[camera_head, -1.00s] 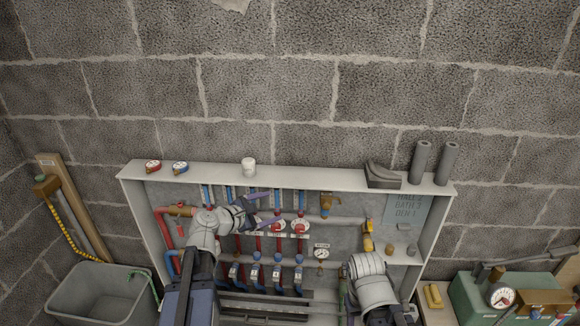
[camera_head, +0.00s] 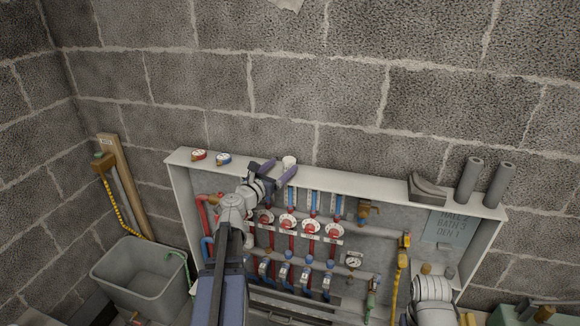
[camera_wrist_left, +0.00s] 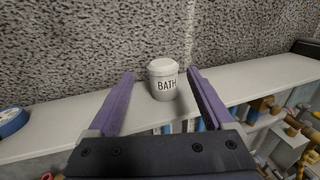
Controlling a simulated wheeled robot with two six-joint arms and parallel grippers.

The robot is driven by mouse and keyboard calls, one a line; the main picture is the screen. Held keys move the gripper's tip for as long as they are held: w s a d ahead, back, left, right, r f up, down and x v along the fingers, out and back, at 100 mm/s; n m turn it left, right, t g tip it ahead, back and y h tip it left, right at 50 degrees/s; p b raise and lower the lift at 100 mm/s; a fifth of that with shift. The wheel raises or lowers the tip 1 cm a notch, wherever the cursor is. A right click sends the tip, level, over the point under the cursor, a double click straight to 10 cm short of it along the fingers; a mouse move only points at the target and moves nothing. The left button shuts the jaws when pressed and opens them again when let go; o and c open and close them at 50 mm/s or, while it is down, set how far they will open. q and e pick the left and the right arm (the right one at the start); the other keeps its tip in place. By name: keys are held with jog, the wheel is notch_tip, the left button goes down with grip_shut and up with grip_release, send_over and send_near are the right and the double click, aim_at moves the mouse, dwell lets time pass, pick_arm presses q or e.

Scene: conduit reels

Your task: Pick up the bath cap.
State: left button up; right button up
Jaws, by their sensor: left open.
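The bath cap is a small white cylinder with a rounded lid, lettered BATH. It stands upright on the top board of the manifold cabinet, seen in the head view (camera_head: 289,161) and the left wrist view (camera_wrist_left: 163,85). My left gripper (camera_head: 279,168) is open at the cabinet's top edge, close to the cap. In the left wrist view its two purple fingers appear on either side of the cap, with gaps on both sides. I cannot tell how far the cap lies between them. My right gripper is out of view; only part of its arm shows at lower right.
A grey bracket (camera_head: 427,188) and two grey tubes (camera_head: 468,180) stand at the right. Block wall rises behind; the board around the cap is clear.

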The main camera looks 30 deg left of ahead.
aim_at(286, 164)
pick_arm(q)
jog(key=shift+w+d, duration=0.15)
jog(key=shift+w, duration=1.15)
jog(key=shift+w+d, duration=0.1)
jog(key=shift+w, duration=1.2)
jog(key=shift+s, duration=0.1)
jog(key=shift+c, duration=0.3)
grip_shut()
